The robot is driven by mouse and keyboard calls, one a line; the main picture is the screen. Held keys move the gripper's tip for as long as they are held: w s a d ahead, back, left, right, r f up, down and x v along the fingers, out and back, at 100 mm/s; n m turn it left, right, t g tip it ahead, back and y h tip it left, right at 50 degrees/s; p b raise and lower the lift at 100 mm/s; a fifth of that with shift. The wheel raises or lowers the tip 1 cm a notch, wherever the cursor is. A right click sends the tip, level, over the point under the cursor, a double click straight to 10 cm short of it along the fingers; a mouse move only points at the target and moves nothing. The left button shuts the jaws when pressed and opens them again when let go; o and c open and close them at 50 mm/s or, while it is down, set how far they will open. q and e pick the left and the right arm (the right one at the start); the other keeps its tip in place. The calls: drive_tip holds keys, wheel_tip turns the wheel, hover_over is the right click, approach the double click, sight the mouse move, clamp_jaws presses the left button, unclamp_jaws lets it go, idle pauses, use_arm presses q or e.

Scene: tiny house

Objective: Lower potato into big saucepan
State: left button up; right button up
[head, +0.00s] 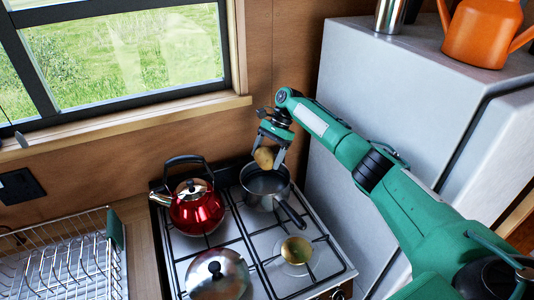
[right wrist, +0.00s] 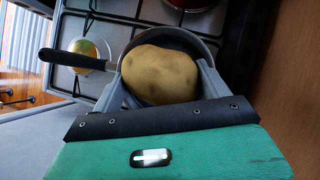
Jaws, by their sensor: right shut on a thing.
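The tan potato (head: 265,156) is between the fingers of my right gripper (head: 268,158), which is shut on it. In the head view it hangs just above the back rim of the grey saucepan (head: 264,186) on the back right of the stove. In the right wrist view the potato (right wrist: 160,74) is between the two fingertips (right wrist: 163,82) and covers most of the pan's opening. The saucepan's rim (right wrist: 212,46) and black handle (right wrist: 76,60) show around and beside it. The handle points toward the front right in the head view. My left gripper is not in view.
A red kettle (head: 197,208) stands left of the saucepan on the stove (head: 250,240). A metal lid (head: 217,274) lies at the front left, and a small yellowish round item (head: 296,250) at the front right. A grey fridge (head: 395,110) stands close on the right. A dish rack (head: 62,262) is at left.

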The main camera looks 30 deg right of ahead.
drive_tip(key=shift+f+b, duration=1.35)
drive_tip(key=shift+f, duration=3.35)
drive_tip(key=shift+f+b, duration=0.85)
drive_tip(key=shift+f, duration=0.75)
drive_tip(key=o, duration=1.1)
drive_tip(key=shift+c, duration=0.2)
drive_tip(key=shift+r, duration=0.1)
